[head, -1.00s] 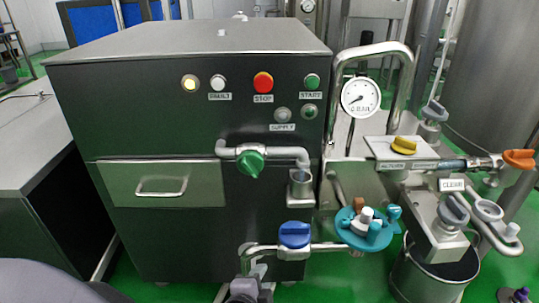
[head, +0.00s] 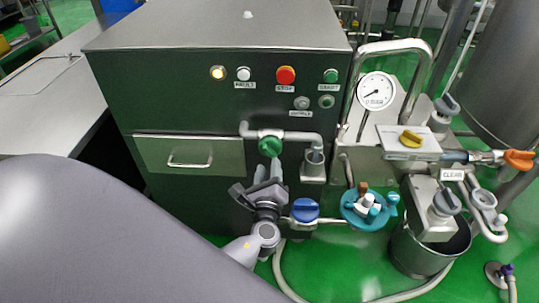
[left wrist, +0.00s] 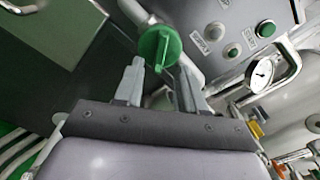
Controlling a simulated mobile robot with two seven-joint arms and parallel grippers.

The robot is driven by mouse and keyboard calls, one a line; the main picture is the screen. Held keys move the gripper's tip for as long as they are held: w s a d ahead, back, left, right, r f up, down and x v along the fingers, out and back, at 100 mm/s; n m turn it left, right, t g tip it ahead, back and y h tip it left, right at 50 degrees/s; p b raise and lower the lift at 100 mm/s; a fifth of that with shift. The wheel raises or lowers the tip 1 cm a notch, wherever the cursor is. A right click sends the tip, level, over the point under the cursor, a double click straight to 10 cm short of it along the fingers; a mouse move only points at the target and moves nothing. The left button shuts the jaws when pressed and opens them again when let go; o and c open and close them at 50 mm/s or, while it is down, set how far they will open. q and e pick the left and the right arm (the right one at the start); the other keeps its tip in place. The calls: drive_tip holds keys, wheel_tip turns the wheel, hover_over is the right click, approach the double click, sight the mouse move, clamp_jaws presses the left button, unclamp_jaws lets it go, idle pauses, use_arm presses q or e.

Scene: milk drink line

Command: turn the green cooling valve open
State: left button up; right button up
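The green valve (head: 270,146) sits on a grey pipe on the front of the dark cabinet, right of the drawer. It also shows in the left wrist view (left wrist: 159,45), at the top centre. My left gripper (head: 268,168) is just below it in the head view, fingers pointing up at it. In the left wrist view the left gripper (left wrist: 160,70) has its fingers apart, with the green knob at or just beyond the tips, between them. I cannot tell whether they touch. My right gripper is out of view.
A blue valve (head: 305,210) is close to the right of my left gripper. A teal round fitting (head: 352,215) and a steel bucket (head: 405,255) stand further right. The drawer handle (head: 190,163) sticks out at left. A pressure gauge (head: 375,91) stands at right.

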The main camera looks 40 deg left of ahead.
sight(270, 155)
use_arm(q)
drive_tip(key=shift+x, duration=2.3)
clamp_jaws()
